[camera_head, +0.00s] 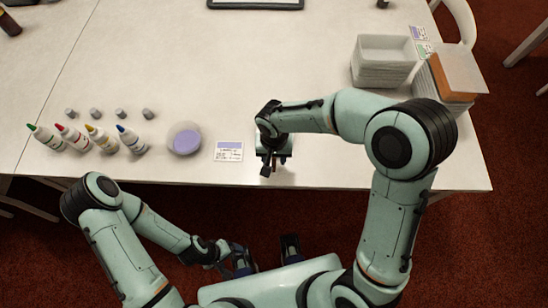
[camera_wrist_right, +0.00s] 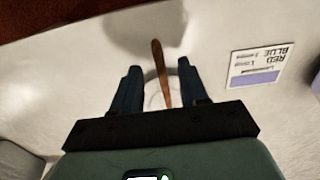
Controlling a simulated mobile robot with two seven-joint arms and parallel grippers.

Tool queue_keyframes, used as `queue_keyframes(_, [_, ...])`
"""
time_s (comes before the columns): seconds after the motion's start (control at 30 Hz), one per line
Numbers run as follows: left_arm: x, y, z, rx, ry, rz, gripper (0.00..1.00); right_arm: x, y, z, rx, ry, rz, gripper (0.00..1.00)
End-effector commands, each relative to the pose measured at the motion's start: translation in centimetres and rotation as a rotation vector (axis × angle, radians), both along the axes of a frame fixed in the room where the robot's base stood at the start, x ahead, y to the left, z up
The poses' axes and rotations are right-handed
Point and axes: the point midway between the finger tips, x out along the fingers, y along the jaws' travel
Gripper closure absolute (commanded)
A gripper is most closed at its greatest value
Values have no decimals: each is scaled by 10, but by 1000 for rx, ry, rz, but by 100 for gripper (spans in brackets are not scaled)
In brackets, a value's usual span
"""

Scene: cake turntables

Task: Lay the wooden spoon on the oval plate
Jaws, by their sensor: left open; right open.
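The wooden spoon (camera_wrist_right: 158,66) shows in the right wrist view as a thin brown handle between the two fingers of my right gripper (camera_wrist_right: 160,80). The fingers are open and apart from it on both sides. A pale rounded rim (camera_wrist_right: 149,97) shows around the spoon's lower part; I cannot tell whether it is the oval plate. In the head view my right gripper (camera_head: 272,165) points down over the table's front part and hides most of what is beneath. My left gripper (camera_head: 242,262) is open and empty in front of the table, near my body.
Several bottles (camera_head: 103,140) and small grey pieces (camera_head: 98,113) stand further left. Stacked white trays (camera_head: 384,62) and a box (camera_head: 452,75) stand at the right. The table middle is clear.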

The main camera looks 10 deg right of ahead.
Motion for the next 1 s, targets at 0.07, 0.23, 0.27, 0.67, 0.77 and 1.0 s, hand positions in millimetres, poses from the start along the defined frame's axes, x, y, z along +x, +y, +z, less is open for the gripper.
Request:
queue_keyframes(0.07, [1,0,3,0,-1,0,20,1,0,19,3,-6,-2,57])
queue_keyframes(0.23, [3,0,7,0,-3,0,20,1,0,60,3,-6,-1,57])
queue_keyframes(0.27, [3,0,8,0,-3,0,20,1,0,66,3,-6,-1,57])
queue_keyframes(0.67, [5,0,13,0,-6,0,20,0,0,114,1,-1,-1,57])
queue_keyframes(0.77, [5,0,13,0,-6,0,20,0,0,115,1,0,-1,57])
queue_keyframes(1.0, [5,0,13,0,-6,0,20,0,0,115,1,0,-1,57])
